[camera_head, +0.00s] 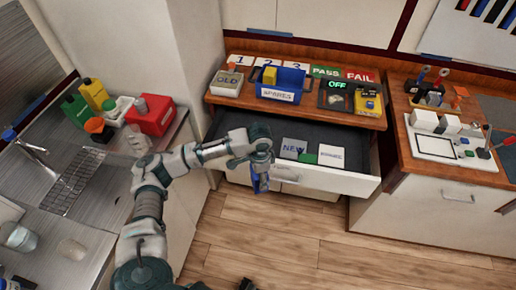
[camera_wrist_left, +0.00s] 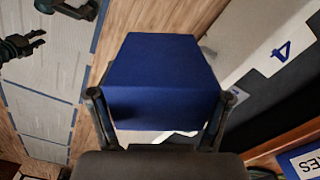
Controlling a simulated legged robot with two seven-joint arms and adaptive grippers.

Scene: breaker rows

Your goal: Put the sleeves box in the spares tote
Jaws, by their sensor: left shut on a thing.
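My left gripper (camera_head: 262,163) is shut on a blue box (camera_wrist_left: 160,75), held above the floor in front of the open drawer. The box fills the middle of the left wrist view, between the two fingers. No label shows on its visible faces, so I cannot read whether it is the sleeves box. The blue spares tote (camera_head: 281,95), labelled SPARES, stands on the wooden counter behind the drawer, with a yellow item (camera_head: 269,75) at its left end. A dark gripper, apparently my right (camera_wrist_left: 22,45), shows at the top left of the left wrist view; its opening is unclear.
The open drawer (camera_head: 350,184) holds a NEW card (camera_head: 293,147), a white labelled card (camera_head: 331,156) and a small green item (camera_head: 308,158). An OLD tray (camera_head: 227,82) stands left of the tote, a yellow device (camera_head: 368,102) right. The drawer's left part looks clear.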

